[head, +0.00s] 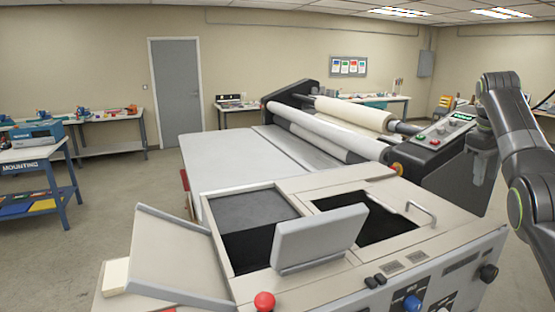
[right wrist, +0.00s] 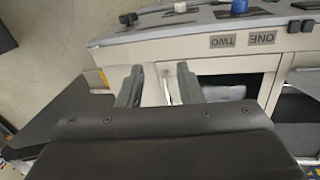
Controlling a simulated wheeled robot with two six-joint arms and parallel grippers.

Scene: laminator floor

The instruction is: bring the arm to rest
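My right arm (head: 520,150) comes in from the right edge of the head view and bends downward. Its gripper (head: 482,168) hangs in front of the laminator's dark control end, to the right of the metal handle (head: 422,210). In the right wrist view the two fingers of the right gripper (right wrist: 160,86) stand apart, with nothing held between them. A thin metal bar, apparently the handle (right wrist: 167,88), shows in the gap beyond the fingers; I cannot tell the distance. My left gripper is in neither view.
The near cabinet (head: 330,290) has two open wells, raised lids (head: 318,238), a red button (head: 264,301) and front knobs. The laminator (head: 235,160) with its rollers stands behind. A blue-legged table (head: 30,153) is at left. Floor between is clear.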

